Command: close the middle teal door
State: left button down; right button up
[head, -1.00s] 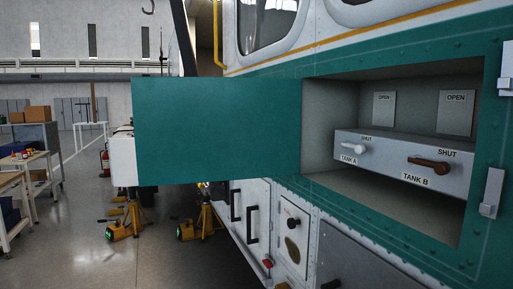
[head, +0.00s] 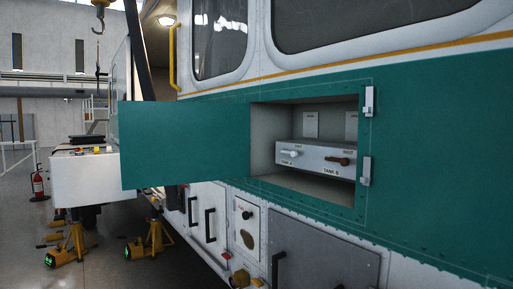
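The teal door (head: 185,146) stands wide open in the head view, swung out to the left from the left edge of its opening. The compartment (head: 264,140) behind it is exposed. Inside is a grey panel (head: 312,158) with a white lever marked TANK A (head: 290,153) and a brown lever marked TANK B (head: 337,161). Two latches (head: 369,101) (head: 365,171) sit on the right edge of the opening. Neither of my grippers shows in this view.
Below are white panels with black handles (head: 210,225) and a grey panel (head: 320,250). Yellow jacks (head: 150,243) stand on the floor at the lower left. A red extinguisher (head: 39,184) stands far left, near open floor.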

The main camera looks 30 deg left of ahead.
aim_at(162, 143)
jog(key=j+z, duration=0.8)
jog(key=j, duration=0.15)
jog(key=j+z, duration=0.35)
jog(key=j, duration=0.1)
